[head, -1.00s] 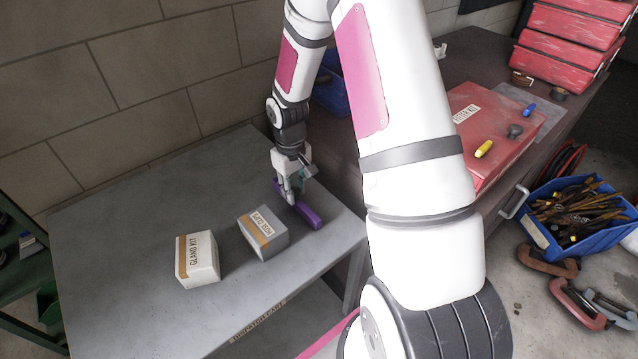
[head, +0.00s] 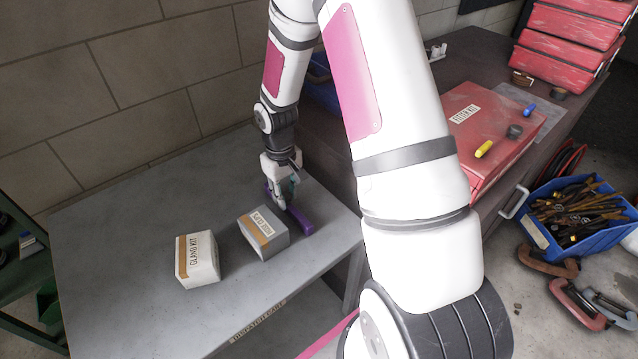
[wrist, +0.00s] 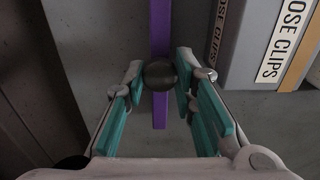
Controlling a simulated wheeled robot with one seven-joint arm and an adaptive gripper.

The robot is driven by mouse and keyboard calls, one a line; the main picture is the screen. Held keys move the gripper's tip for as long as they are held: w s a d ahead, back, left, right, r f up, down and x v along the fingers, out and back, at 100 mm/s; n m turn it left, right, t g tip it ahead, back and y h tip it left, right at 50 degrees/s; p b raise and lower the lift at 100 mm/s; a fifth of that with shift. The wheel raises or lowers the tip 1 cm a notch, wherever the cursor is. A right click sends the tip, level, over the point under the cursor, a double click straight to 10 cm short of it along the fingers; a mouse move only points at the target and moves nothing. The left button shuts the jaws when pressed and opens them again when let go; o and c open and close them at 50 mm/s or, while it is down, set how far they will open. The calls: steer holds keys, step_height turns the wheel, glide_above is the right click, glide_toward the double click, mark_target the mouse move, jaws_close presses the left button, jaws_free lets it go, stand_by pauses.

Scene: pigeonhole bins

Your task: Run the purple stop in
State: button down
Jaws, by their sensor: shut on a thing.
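The purple stop (head: 300,222) is a long narrow bar lying on the grey table, just right of the grey carton. In the wrist view the purple stop (wrist: 160,110) runs lengthwise between my fingers, with a dark round knob (wrist: 160,75) on it. My gripper (head: 281,200) is down at the stop. In the wrist view my gripper (wrist: 160,82) has its teal-padded fingers shut on the knob from both sides.
The grey carton (head: 266,238), labelled hose clips in the wrist view (wrist: 262,45), stands close beside the stop. A white gland kit box (head: 198,260) stands further left. The grey table (head: 120,230) is bare at left. A dark bench (head: 470,70) with a red case (head: 490,125) stands at right.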

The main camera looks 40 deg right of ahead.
steer(key=shift+a, duration=0.3)
steer(key=c, duration=1.4)
jaws_free()
steer(key=shift+o, duration=0.2)
steer(key=shift+r, duration=0.1)
steer(key=shift+r+p, duration=1.5)
steer(key=shift+r, duration=1.45)
steer(key=shift+d, duration=0.1)
